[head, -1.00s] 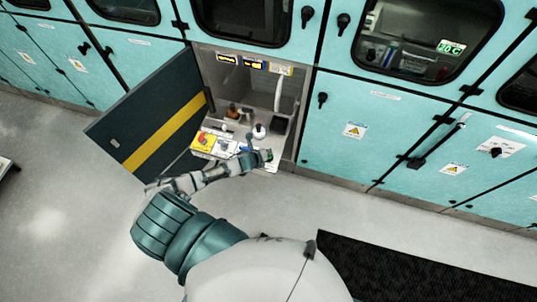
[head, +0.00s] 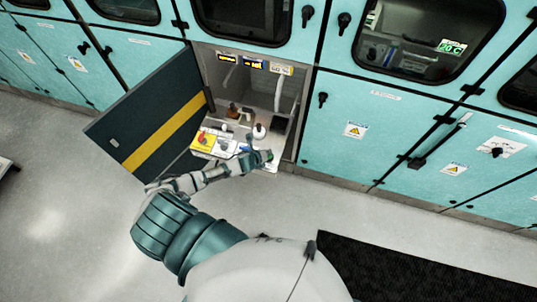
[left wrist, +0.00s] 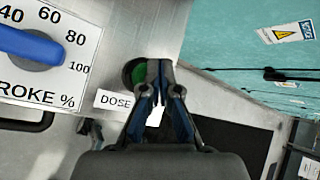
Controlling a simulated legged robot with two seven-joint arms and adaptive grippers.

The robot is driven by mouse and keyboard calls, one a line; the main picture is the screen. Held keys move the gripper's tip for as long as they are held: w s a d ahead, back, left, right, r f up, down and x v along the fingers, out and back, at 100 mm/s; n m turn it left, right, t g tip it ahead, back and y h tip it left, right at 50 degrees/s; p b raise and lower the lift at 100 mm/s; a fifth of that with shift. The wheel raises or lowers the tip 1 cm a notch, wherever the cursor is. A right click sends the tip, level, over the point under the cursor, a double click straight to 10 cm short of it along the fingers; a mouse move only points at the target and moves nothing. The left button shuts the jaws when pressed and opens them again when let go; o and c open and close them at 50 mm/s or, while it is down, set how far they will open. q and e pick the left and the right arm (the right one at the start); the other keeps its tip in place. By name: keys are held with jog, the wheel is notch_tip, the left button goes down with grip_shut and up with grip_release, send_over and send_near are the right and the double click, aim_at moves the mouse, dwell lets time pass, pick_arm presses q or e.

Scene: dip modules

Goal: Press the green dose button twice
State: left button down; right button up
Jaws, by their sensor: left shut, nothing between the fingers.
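The green dose button (left wrist: 138,75) shows in the left wrist view, in a dark round surround on a metal panel, partly covered by my fingers. A "DOSE" label (left wrist: 116,101) is just below it. My left gripper (left wrist: 159,68) is shut and empty, its fingertips over the right side of the button. I cannot tell whether they touch or press it. In the head view my left gripper (head: 258,158) reaches into the open cabinet bay, and a small green spot of the button (head: 269,155) shows at its tip. My right gripper is not in view.
A blue knob (left wrist: 30,45) on a stroke-percent dial is left of the button. The open dark door (head: 150,120) with a yellow stripe stands left of the bay. Teal cabinets (head: 360,150) line the wall. Small displays (head: 252,65) are at the bay's top.

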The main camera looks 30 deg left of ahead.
pick_arm(q)
jog(key=shift+f, duration=0.3)
dwell(0.4)
jog(key=shift+r+p, duration=1)
jog(key=shift+r, duration=0.1)
notch_tip(320, 180, up, 5)
jog(key=p, duration=0.5)
jog(key=shift+f, duration=0.1)
dwell(1.4)
